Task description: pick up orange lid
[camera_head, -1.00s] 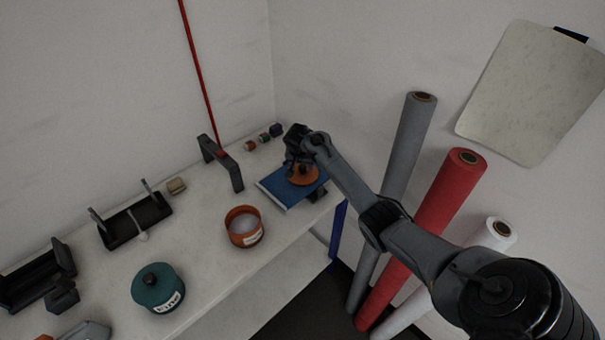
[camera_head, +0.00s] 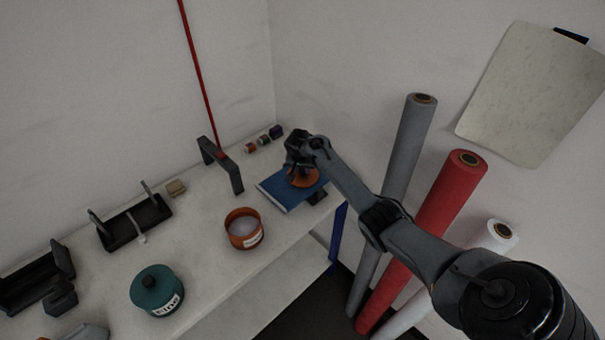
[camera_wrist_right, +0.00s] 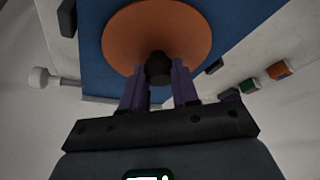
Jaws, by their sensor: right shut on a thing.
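The orange lid (camera_head: 303,180) lies on or just above a blue book-like slab (camera_head: 277,191) near the table's right end. In the right wrist view the lid (camera_wrist_right: 150,30) is a round orange disc with a dark knob (camera_wrist_right: 158,68). My right gripper (camera_head: 301,166) is over the lid from above. In the wrist view its fingers (camera_wrist_right: 160,85) stand on both sides of the knob, shut on it. The arm hides part of the lid in the head view. My left gripper is not in view.
An open orange pot (camera_head: 243,238) and a teal lidded pot (camera_head: 157,290) stand along the front. A dark handle-like bracket (camera_head: 222,165), a black tray (camera_head: 135,226) and small spools (camera_head: 264,139) stand behind. Grey and red rolls (camera_head: 450,200) lean at the right.

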